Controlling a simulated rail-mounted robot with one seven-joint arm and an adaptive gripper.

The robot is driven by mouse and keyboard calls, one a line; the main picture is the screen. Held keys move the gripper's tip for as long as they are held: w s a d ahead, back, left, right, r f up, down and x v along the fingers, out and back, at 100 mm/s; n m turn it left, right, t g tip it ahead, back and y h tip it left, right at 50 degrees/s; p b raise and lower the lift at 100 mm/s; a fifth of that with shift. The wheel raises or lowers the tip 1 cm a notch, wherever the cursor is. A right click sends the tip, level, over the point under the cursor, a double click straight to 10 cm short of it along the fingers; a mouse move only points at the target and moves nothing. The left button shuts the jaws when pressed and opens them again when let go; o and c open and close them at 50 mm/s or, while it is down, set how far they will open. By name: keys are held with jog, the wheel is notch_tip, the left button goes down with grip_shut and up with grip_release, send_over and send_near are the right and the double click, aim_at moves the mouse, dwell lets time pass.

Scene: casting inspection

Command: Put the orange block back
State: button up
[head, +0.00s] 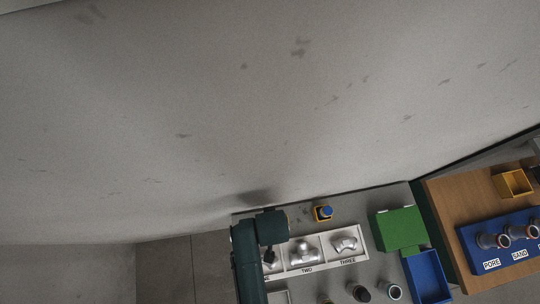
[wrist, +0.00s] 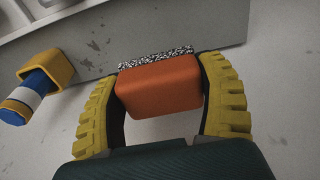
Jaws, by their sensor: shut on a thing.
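The orange block (wrist: 158,88) shows in the wrist view between the two yellow ribbed fingers of my gripper (wrist: 160,100). My gripper is shut on it. A black-and-white speckled strip (wrist: 156,57) shows along the block's far edge. I cannot tell whether the block touches the grey surface beyond it. In the head view my teal arm (head: 248,262) is at the bottom centre, and the block and fingers cannot be made out there.
A yellow holder with a blue-and-white item (wrist: 33,95) is left of my gripper. The white tray (head: 322,262) holds silver castings. To the right are a green box (head: 399,229), a blue bin (head: 428,277) and a blue board with parts (head: 497,264).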

notch_tip(320, 180, down, 10)
jog(key=shift+r+b, duration=0.25)
jog(key=shift+b, duration=0.3)
jog(key=shift+f, duration=0.3)
jog(key=o, duration=1.2)
jog(key=shift+f+b, duration=0.1)
jog(key=shift+b, duration=0.3)
